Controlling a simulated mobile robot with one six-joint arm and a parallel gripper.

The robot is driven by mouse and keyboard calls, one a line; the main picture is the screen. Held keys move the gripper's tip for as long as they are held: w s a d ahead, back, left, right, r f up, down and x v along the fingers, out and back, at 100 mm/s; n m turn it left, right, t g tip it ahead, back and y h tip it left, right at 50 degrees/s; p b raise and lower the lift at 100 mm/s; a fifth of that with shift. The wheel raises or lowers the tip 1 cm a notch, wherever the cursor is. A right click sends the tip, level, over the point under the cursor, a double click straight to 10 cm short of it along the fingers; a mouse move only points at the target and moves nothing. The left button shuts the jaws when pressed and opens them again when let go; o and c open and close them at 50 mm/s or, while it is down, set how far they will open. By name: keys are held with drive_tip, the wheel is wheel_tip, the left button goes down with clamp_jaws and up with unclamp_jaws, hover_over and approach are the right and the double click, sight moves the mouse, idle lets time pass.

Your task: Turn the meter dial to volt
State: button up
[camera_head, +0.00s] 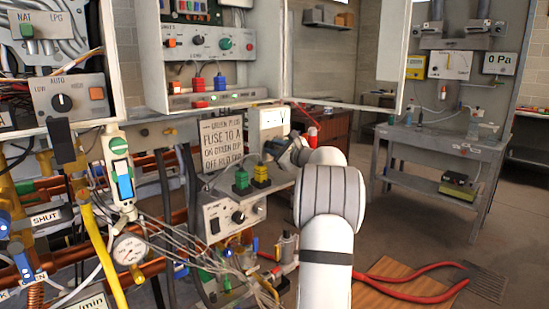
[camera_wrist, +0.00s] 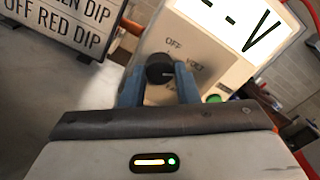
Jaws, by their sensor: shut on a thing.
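The meter (camera_wrist: 213,46) is a pale box with a lit display reading dashes and a V. Its black round dial (camera_wrist: 160,68) sits below the display, between the printed words OFF and VOLT. The blue fingers of my gripper (camera_wrist: 160,85) are shut on the dial, one on each side. The dial is too small to make out there.
A sign board (camera_head: 222,143) stands just left of the meter. Green and yellow plugs (camera_head: 251,178) sit on a ledge below it. Pipes and cables crowd the left. A grey bench (camera_head: 440,150) stands at the right, with open floor before it.

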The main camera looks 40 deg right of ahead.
drive_tip(key=shift+n+b, duration=0.35)
drive_tip(key=shift+n, duration=0.05)
drive_tip(key=o, duration=1)
drive_tip(key=s, duration=0.7)
drive_tip(key=shift+s+d, duration=0.3)
drive_tip(key=shift+s, duration=0.15)
